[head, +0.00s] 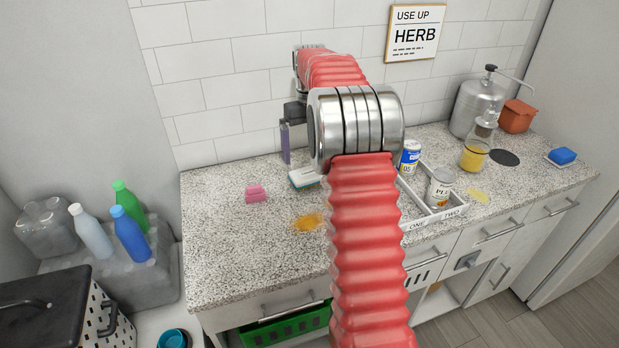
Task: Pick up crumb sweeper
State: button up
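A low white piece with a teal edge (304,178) lies on the speckled counter (230,240), just left of my arm; it may be the crumb sweeper, but its details are too small to be sure. A small pink block-like piece (256,194) lies to its left. My red ribbed arm rises through the middle of the head view, bends at a metal joint and runs back toward the tiled wall. My gripper cannot be made out; the far end of the arm is partly hidden behind the joint.
An orange-yellow spill (307,222) lies in front. Right of my arm, a divided tray (438,214) holds a blue can (410,157) and another can (440,187). A blue sponge (563,156) lies far right. The front-left counter is clear.

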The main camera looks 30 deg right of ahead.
aim_at(310, 172)
jog(key=shift+f, duration=1.4)
jog(key=shift+d+f, duration=0.1)
jog(key=shift+f, duration=2.5)
jog(key=c, duration=0.8)
